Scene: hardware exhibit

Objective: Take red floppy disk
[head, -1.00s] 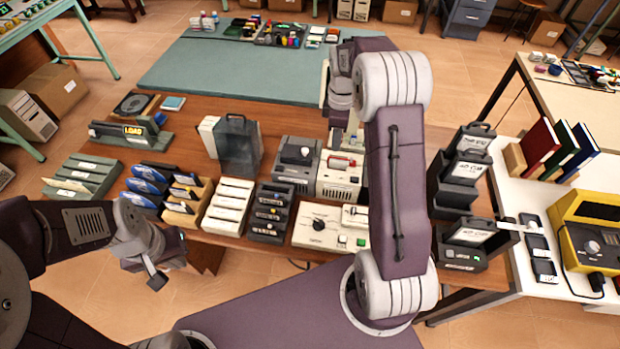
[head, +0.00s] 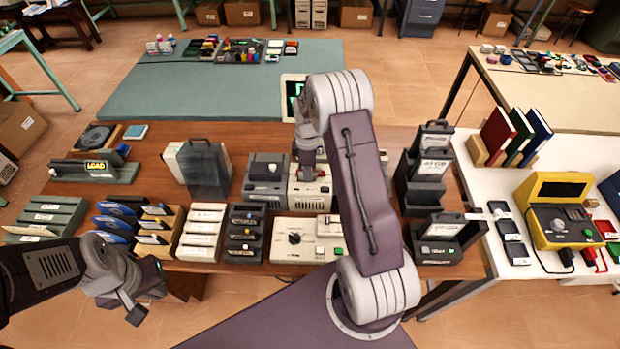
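No red floppy disk can be made out with certainty. A small flat red item (head: 606,229) lies on the white table at the far right, by the yellow device; I cannot tell whether it is a disk. My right gripper (head: 308,172) points down over the beige drive unit (head: 312,192) at the middle of the wooden table. It is small and partly merged with the unit, so its fingers are unclear and anything under it is hidden. My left gripper (head: 125,304) hangs in front of the table's near left edge, with no object seen in it; its opening is unclear.
Disk racks (head: 202,232) line the near side of the wooden table. A smoky disk case (head: 205,168) stands behind them. Dark stacked holders (head: 425,170) stand to the right. The yellow device (head: 562,212) and upright books (head: 497,133) are on the white table.

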